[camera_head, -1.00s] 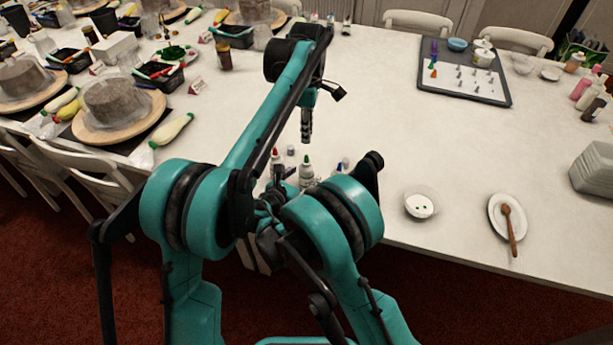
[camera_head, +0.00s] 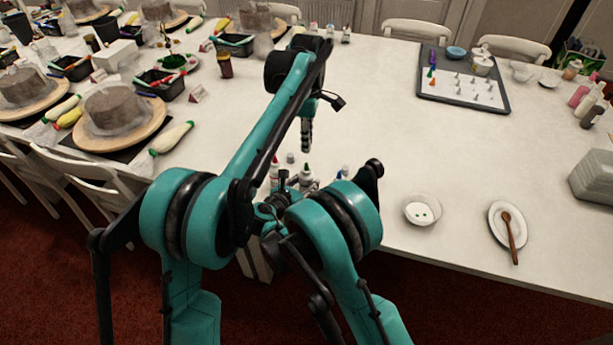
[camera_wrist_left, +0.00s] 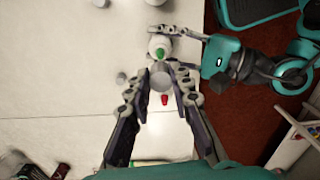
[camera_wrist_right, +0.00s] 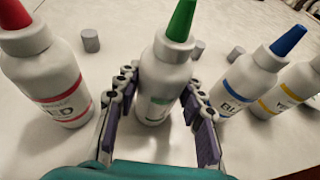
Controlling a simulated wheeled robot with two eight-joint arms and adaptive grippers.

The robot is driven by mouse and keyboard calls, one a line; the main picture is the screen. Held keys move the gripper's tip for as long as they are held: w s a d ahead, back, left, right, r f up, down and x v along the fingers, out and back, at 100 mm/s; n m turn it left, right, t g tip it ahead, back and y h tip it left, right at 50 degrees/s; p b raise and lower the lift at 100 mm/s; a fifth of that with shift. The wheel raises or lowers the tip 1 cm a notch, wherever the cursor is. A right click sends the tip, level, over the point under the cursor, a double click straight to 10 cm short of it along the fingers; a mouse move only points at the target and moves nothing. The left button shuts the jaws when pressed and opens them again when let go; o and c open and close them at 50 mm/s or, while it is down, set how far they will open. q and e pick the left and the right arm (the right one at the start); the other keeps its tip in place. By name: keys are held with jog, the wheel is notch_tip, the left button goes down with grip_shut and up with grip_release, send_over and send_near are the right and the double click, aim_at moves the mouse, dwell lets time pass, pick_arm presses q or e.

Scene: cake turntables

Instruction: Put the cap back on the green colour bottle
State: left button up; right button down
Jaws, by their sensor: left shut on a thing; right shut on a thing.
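The green colour bottle (camera_wrist_right: 166,80) is white with a green pointed nozzle and stands upright. It also shows in the head view (camera_head: 307,176) and the left wrist view (camera_wrist_left: 158,46). My right gripper (camera_wrist_right: 158,92) is shut around its body, one finger on each side. My left gripper (camera_wrist_left: 160,84) points down and is shut on a small grey cap (camera_wrist_left: 161,73). In the left wrist view the cap appears just below the green nozzle, apart from it; the height gap is hard to judge. In the head view my left gripper (camera_head: 306,143) is above and behind the bottle.
A red bottle (camera_wrist_right: 44,75) stands left of the green one. A blue bottle (camera_wrist_right: 252,85) and a yellow-banded bottle (camera_wrist_right: 296,88) stand to its right. Loose grey caps (camera_wrist_right: 90,40) stand behind them.

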aim_at(307, 163)
pick_arm(q)
jog(key=shift+f, duration=2.25)
jog(key=shift+f, duration=0.1)
jog(key=shift+f, duration=0.8)
jog(key=shift+f, duration=0.55)
